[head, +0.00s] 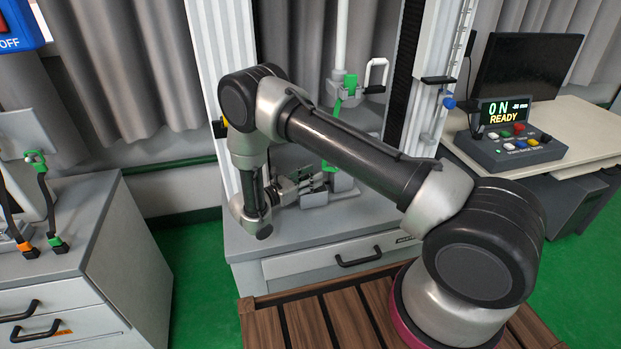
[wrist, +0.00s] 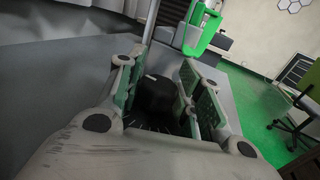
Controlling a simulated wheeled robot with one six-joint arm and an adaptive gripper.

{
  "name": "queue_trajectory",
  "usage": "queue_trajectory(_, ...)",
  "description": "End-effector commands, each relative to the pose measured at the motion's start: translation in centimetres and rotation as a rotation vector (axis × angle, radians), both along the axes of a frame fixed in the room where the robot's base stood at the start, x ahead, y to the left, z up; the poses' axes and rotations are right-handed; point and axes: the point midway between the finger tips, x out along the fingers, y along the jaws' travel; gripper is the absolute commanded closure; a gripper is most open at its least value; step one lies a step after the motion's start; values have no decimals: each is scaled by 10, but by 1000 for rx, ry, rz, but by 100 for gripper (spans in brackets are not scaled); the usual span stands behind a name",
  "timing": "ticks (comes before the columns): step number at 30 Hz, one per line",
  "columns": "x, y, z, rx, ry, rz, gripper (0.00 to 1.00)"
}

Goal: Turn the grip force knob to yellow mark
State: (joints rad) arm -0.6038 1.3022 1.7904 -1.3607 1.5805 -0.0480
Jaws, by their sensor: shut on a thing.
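In the head view my gripper (head: 314,186) is at the lower part of the tower, above the grey base cabinet. The knob is not clear there. I cannot make out the yellow mark in either view.
A green part (wrist: 204,30) rises just beyond my fingers in the wrist view. The tower's grey base (head: 365,212) has a drawer with a black handle (head: 359,257). A control box (head: 517,145) reading READY stands on the right table. A grey cabinet (head: 100,235) stands at left.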

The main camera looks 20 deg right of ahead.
Motion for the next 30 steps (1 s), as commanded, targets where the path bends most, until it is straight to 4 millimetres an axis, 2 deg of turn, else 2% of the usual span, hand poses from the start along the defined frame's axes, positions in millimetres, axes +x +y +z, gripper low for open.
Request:
queue_trajectory(10, 0, 1, 1, -1, -1, -1, 88)
queue_trajectory(11, 0, 1, 1, -1, -1, -1, 59)
queue_trajectory(13, 0, 0, 1, -1, -1, -1, 46)
queue_trajectory(23, 0, 1, 0, -1, 0, 0, 45)
queue_trajectory(26, -3, 9, 0, -1, -1, 2, 45)
queue_trajectory(30, -13, 33, 0, 1, -2, 4, 45)
